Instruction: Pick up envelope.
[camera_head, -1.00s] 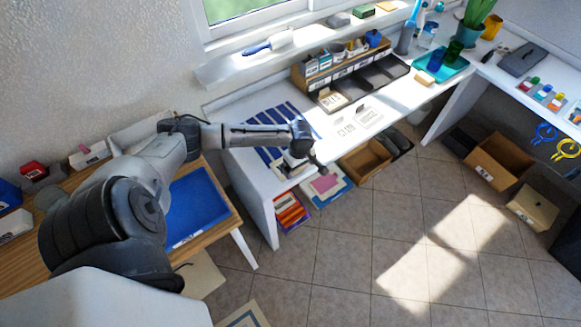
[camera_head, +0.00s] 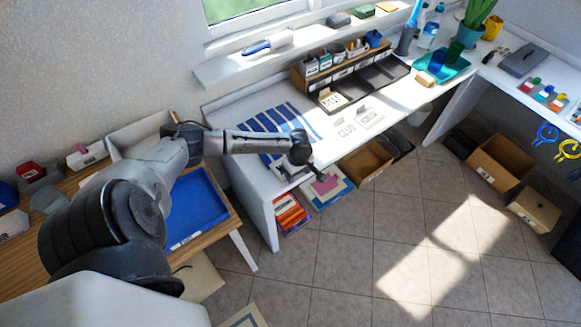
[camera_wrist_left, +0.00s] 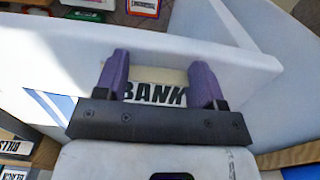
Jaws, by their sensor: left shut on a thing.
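My left gripper (camera_head: 319,170) is at the front edge of the white desk (camera_head: 262,190) in the head view. In the left wrist view its two purple fingers (camera_wrist_left: 160,80) stand on either side of a cream envelope (camera_wrist_left: 153,93) marked BANK. The gripper is shut on this envelope. The envelope's lower part is hidden behind the gripper's dark bar, and I cannot make it out in the head view. My right gripper is in neither view.
Blue strips (camera_head: 262,130) and pale cards marked with words, one CLUB (camera_head: 346,130), lie on the desk. A dark tray organiser (camera_head: 370,78) stands behind them. Below the desk are a cardboard box (camera_head: 366,162) and books (camera_head: 291,215). The tiled floor (camera_head: 350,260) in front is largely clear.

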